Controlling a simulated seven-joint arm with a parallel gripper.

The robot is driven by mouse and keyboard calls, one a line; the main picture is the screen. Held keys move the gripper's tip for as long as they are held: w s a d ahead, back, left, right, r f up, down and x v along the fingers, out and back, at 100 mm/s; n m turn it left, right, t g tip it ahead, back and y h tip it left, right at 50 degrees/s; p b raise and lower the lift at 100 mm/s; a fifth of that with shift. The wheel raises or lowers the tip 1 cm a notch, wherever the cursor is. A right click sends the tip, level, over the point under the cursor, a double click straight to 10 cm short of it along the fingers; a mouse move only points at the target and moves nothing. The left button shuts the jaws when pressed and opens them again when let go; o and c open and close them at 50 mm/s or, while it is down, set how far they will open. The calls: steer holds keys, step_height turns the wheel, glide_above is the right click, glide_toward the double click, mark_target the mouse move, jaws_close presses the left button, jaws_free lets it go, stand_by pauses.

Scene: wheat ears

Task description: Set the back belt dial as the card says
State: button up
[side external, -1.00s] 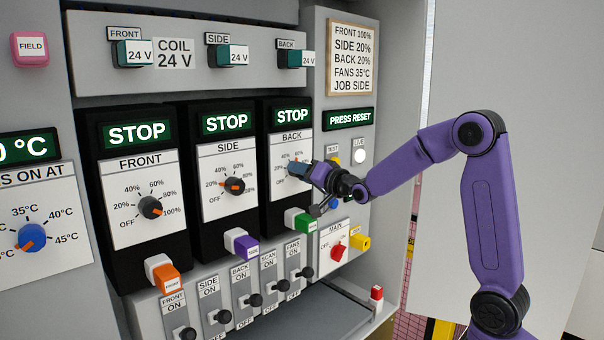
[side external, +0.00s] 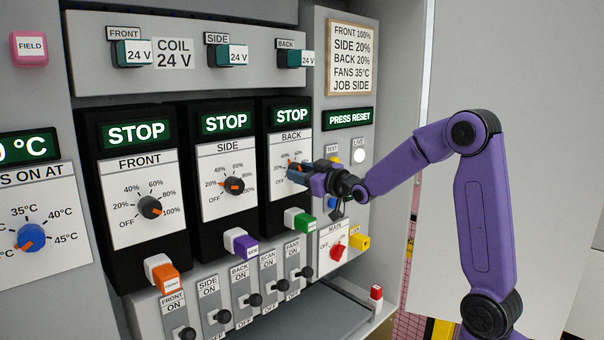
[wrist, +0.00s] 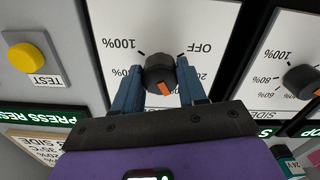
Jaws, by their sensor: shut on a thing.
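The back belt dial is a dark round knob (wrist: 159,72) with an orange pointer, on the white BACK panel (side external: 275,200). My gripper (wrist: 160,85) is shut on this dial, one blue finger on each side. The wrist view shows the panel upside down. There the pointer faces my palm, roughly the upper part of the scale; the marks behind it are hidden. In the side view my gripper (side external: 297,174) covers most of the dial. The card (side external: 352,60) reads FRONT 100%, SIDE 20%, BACK 20%, FANS 35°C, JOB SIDE.
The SIDE dial (side external: 234,186) and FRONT dial (side external: 150,207) are to the left. All belt displays read STOP. A yellow TEST button (wrist: 27,57), a green plug (side external: 300,220) and the red MAIN switch (side external: 337,252) are close by. The PRESS RESET display (side external: 348,119) is above right.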

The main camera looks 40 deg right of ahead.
steer(key=n, duration=0.8)
steer(key=shift+n, duration=0.4)
steer(key=shift+d, duration=0.1)
steer(key=o, duration=1.1)
steer(key=shift+c, duration=0.2)
steer(key=s, duration=1.2)
